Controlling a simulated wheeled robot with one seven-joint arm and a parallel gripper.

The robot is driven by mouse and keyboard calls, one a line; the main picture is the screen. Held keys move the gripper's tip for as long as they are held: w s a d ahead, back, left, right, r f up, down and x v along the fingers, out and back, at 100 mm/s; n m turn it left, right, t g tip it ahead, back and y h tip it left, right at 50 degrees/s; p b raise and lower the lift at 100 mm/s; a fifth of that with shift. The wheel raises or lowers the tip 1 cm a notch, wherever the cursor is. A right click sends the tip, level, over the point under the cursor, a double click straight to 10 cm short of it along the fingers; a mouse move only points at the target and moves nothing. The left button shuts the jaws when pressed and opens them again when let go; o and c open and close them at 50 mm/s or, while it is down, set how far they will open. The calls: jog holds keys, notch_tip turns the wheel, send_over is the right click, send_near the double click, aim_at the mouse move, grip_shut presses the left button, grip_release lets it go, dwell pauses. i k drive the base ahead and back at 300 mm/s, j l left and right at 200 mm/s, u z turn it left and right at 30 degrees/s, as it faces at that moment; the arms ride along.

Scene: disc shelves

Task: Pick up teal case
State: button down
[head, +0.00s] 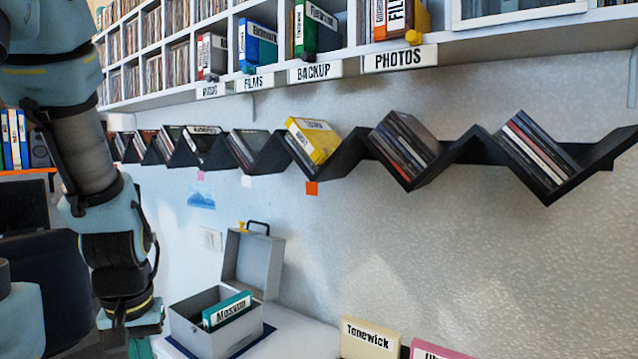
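A teal case (227,310) with a white label, which seems to read "Mossvan", stands in an open grey box (198,337) at the lower middle. Its top part shows above the box rim; its lower part is hidden inside. My arm comes down on the left side, and my gripper (133,322) is at its lower end, left of the grey box and apart from the teal case. Its fingers cannot be made out. A small teal-green patch (141,348) shows just under it; I cannot tell what it is.
The box's lid (252,264) stands open behind it. A cream case (368,338) labelled "Tonewick" and a pink case (436,353) are at the bottom right. A black zigzag shelf (455,155) holds discs and a yellow case (314,139). Labelled white shelves (530,30) run above.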

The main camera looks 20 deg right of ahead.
aim_at(217, 316)
jog(key=z, duration=0.95)
jog(key=i+j, duration=0.15)
jog(key=j, duration=0.25)
jog(key=i+j+u, duration=0.1)
jog(key=j, duration=0.35)
jog(key=i+j, duration=0.2)
jog(key=j, duration=0.2)
jog(key=i+j+u, duration=0.1)
jog(key=j, duration=0.3)
jog(key=i+j, duration=0.2)
jog(key=j, duration=0.2)
jog(key=i+j+u, duration=0.1)
jog(key=j, duration=0.3)
jog(key=i+j, duration=0.25)
jog(key=j, duration=0.15)
